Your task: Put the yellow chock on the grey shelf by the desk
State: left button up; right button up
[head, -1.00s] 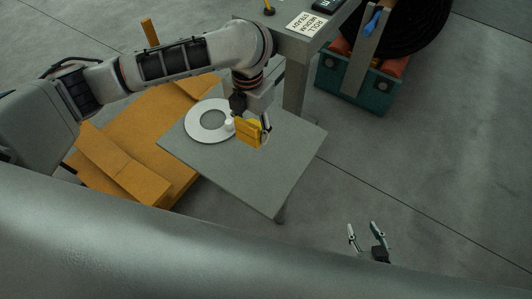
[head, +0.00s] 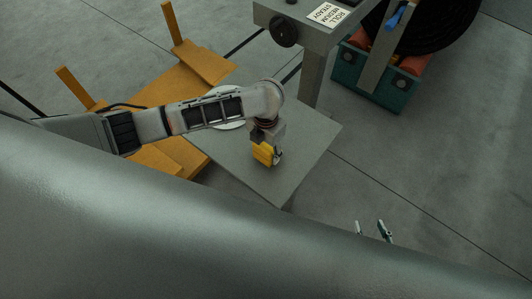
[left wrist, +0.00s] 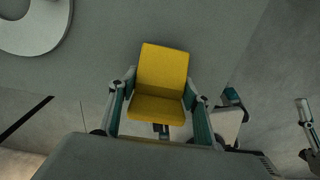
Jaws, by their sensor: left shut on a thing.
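The yellow chock (head: 264,153) is in my left gripper (head: 271,157), over the near right part of the grey shelf (head: 308,142). In the left wrist view the chock (left wrist: 161,80) sits between both fingers of the left gripper (left wrist: 160,108), which are shut on it. I cannot tell whether the chock touches the shelf top. My right gripper (head: 372,230) shows only its fingertips, apart and with nothing between them, low in the head view over the floor. The desk (head: 300,22) stands behind the shelf.
A white ring (left wrist: 36,28) lies on the shelf, partly hidden by my left arm in the head view. An orange-yellow structure (head: 205,62) stands left of the shelf. Floor at right is clear.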

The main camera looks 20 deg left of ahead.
pick_arm(q)
jog(key=shift+f, duration=1.1)
jog(key=shift+f, duration=0.15)
jog(key=o, duration=1.2)
notch_tip(320, 180, up, 12)
jog(key=shift+f, duration=0.15)
jog(key=shift+r, duration=0.35)
